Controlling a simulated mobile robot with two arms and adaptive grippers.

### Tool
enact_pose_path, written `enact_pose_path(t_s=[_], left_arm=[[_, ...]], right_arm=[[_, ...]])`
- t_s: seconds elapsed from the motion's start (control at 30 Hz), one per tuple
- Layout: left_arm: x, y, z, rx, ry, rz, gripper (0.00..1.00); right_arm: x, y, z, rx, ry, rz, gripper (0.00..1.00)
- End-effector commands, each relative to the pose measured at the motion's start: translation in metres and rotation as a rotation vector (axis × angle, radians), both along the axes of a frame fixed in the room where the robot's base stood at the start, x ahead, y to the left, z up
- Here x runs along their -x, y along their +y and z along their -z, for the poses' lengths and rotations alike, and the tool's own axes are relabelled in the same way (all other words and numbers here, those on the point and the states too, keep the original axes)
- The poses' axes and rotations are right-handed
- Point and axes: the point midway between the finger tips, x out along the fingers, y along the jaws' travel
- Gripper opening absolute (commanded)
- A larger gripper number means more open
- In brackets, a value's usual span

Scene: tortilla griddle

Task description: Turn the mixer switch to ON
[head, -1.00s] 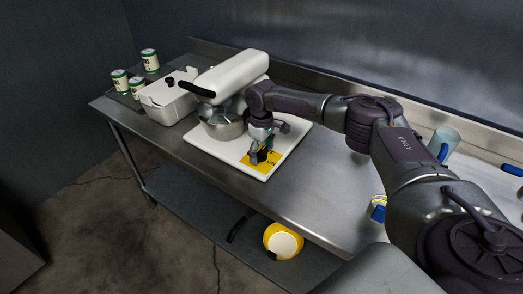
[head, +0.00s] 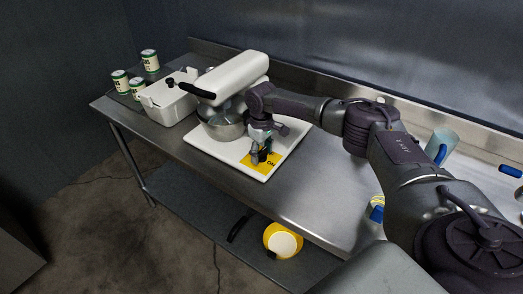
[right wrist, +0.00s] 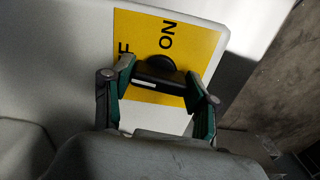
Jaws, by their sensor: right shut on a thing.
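The white mixer (head: 236,76) stands on a white base board (head: 210,147) with its metal bowl (head: 224,124) under the head. A yellow label (head: 271,165) lies at the board's front corner; it also shows in the right wrist view (right wrist: 200,45), with "ON" readable and the other word partly hidden. The black switch (right wrist: 163,72) sits on the label. My right gripper (head: 260,157) is over the label, and in the right wrist view its green-padded fingers (right wrist: 160,88) are on either side of the switch, shut on it. My left gripper is not in view.
A yellow container (head: 282,241) is on the lower shelf. A blue-and-yellow item (head: 377,210) lies on the right.

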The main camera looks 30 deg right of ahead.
Motion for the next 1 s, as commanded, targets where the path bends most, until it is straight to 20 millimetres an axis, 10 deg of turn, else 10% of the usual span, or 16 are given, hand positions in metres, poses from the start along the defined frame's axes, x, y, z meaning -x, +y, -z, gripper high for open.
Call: enact_pose_path(t_s=[1.0], left_arm=[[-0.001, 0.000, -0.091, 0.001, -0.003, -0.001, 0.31]], right_arm=[[0.000, 0.001, -0.003, -0.002, 0.002, 0.924, 0.23]])
